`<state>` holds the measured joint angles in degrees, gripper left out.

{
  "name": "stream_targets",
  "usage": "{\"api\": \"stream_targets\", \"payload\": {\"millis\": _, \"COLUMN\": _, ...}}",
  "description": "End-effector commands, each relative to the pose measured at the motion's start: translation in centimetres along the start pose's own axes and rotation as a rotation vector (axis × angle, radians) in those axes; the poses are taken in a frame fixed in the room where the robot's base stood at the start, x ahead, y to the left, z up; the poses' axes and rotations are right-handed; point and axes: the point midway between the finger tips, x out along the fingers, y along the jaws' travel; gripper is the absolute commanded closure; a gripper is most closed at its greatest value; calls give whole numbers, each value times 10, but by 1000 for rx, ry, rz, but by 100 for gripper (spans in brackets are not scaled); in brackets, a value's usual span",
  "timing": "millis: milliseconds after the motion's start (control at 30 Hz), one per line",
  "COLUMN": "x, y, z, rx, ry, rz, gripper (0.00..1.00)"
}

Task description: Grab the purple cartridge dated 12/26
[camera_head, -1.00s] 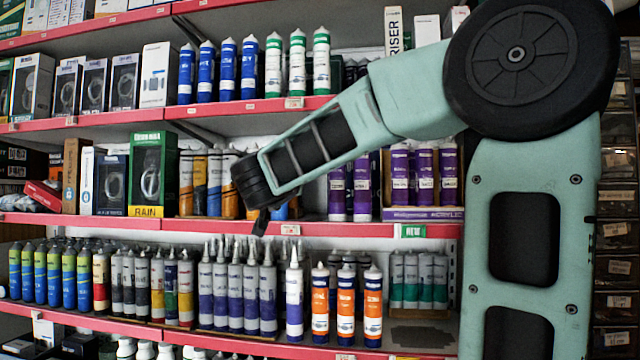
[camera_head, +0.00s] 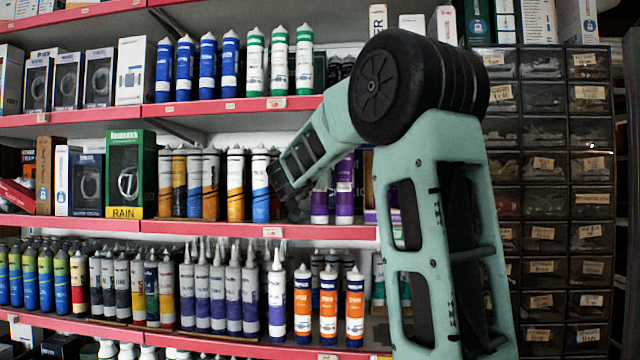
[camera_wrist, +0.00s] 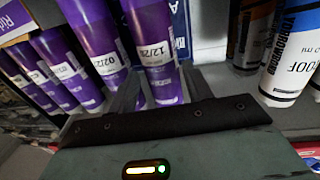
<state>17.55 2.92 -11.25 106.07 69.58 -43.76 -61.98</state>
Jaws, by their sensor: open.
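In the wrist view, the purple cartridge dated 12/26 (camera_wrist: 155,55) stands upright on the shelf with a white date label. My gripper (camera_wrist: 160,85) is open, with one finger on each side of its lower part. I cannot tell whether either finger touches it. A purple cartridge dated 02/27 (camera_wrist: 94,42) stands close on its left, beside the left finger. In the head view, two purple cartridges show beside my dark gripper (camera_head: 293,203), one of them the nearer purple cartridge (camera_head: 319,205). Their dates are too small to read there.
More purple cartridges (camera_wrist: 55,72) stand farther left in the wrist view. A white and blue cartridge (camera_wrist: 290,55) stands to the right, with a gap of bare shelf (camera_wrist: 222,82) before it. Red-edged shelves (camera_head: 255,231) hold several other cartridges. Small drawers (camera_head: 541,235) stand at the right.

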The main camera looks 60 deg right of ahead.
Motion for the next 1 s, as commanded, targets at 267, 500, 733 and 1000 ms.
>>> {"api": "stream_targets", "payload": {"millis": 267, "x": 36, "y": 1, "z": -1, "rx": -3, "ry": -2, "rz": 4, "gripper": 50}}
{"api": "stream_targets", "payload": {"millis": 500, "x": 53, "y": 0, "z": 1, "rx": 0, "ry": -1, "rz": 0, "gripper": 50}}
{"api": "stream_targets", "payload": {"millis": 733, "x": 52, "y": 0, "z": 1, "rx": 0, "ry": 0, "rz": 0, "gripper": 64}}
{"api": "stream_targets", "payload": {"millis": 1000, "x": 52, "y": 0, "z": -1, "rx": 1, "ry": 2, "rz": 0, "gripper": 95}}
